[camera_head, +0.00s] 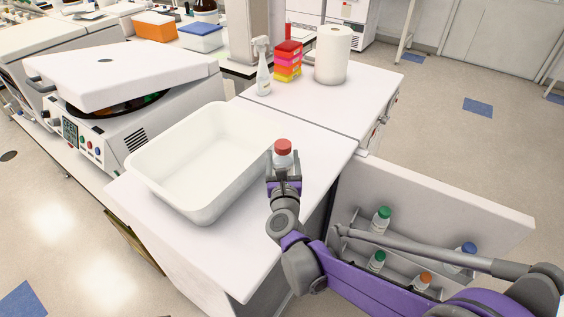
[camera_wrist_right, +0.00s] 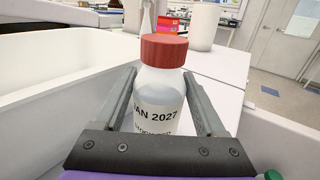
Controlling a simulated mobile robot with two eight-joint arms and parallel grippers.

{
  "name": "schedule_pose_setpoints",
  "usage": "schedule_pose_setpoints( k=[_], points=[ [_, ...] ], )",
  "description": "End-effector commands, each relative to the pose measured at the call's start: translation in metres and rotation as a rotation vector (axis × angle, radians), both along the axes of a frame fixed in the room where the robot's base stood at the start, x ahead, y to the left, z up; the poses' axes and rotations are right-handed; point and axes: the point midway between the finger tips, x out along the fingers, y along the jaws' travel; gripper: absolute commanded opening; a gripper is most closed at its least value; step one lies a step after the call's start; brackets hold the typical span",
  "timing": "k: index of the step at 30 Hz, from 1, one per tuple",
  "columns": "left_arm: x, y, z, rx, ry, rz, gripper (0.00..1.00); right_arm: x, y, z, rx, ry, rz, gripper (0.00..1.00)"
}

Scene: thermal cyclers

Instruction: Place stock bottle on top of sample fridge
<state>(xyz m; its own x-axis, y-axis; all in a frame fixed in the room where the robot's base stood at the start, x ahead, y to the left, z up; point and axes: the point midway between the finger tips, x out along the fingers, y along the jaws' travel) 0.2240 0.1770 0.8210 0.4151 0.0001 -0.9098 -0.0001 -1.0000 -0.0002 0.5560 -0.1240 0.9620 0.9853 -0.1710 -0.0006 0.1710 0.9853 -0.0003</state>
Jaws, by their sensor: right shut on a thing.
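The stock bottle (camera_head: 283,158), white with a red cap, is upright in my right gripper (camera_head: 283,176). In the right wrist view the bottle (camera_wrist_right: 161,98) stands between both fingers, its label reading "JAN 2027". The white top of the sample fridge (camera_head: 315,187) lies around and below the bottle. I cannot tell whether the bottle's base touches it. The fridge door (camera_head: 440,190) is open at the right, with several capped bottles in its racks. My left gripper is not in view.
A large white tray (camera_head: 150,178) sits just left of the bottle. A spray bottle (camera_head: 263,70), colored boxes (camera_head: 288,62) and a paper roll (camera_head: 333,55) stand farther back. A centrifuge (camera_head: 120,90) with a raised lid is at left. The white surface right of the tray is clear.

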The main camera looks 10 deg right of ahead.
Motion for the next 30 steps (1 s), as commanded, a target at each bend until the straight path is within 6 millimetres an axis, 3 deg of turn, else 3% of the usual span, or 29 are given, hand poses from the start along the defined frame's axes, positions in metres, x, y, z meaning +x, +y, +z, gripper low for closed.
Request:
schedule_pose_setpoints(
  k=[2, 13, 14, 15, 18, 27, 30],
  points=[
    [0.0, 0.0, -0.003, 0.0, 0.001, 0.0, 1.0, 0.0, 0.0, -0.01, -0.001, 0.0, -0.001, 0.0],
    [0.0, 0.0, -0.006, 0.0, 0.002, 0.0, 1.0, 0.0, 0.0, -0.014, -0.001, 0.0, 0.0, 0.0],
    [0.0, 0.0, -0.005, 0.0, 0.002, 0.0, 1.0, 0.0, 0.0, -0.013, -0.001, 0.0, 0.0, 0.78],
    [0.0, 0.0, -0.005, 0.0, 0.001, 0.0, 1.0, 0.0, 0.0, -0.013, -0.001, 0.0, 0.0, 0.85],
    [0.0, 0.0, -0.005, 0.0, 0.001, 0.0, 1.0, 0.0, 0.0, -0.012, -0.001, 0.0, 0.0, 1.0],
    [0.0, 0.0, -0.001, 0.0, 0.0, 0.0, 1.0, 0.0, 0.0, -0.007, 0.0, -0.001, 0.0, 1.0],
    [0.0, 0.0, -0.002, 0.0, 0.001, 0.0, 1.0, -0.013, 0.003, -0.009, 0.0, 0.0, 0.002, 1.0]
  ],
)
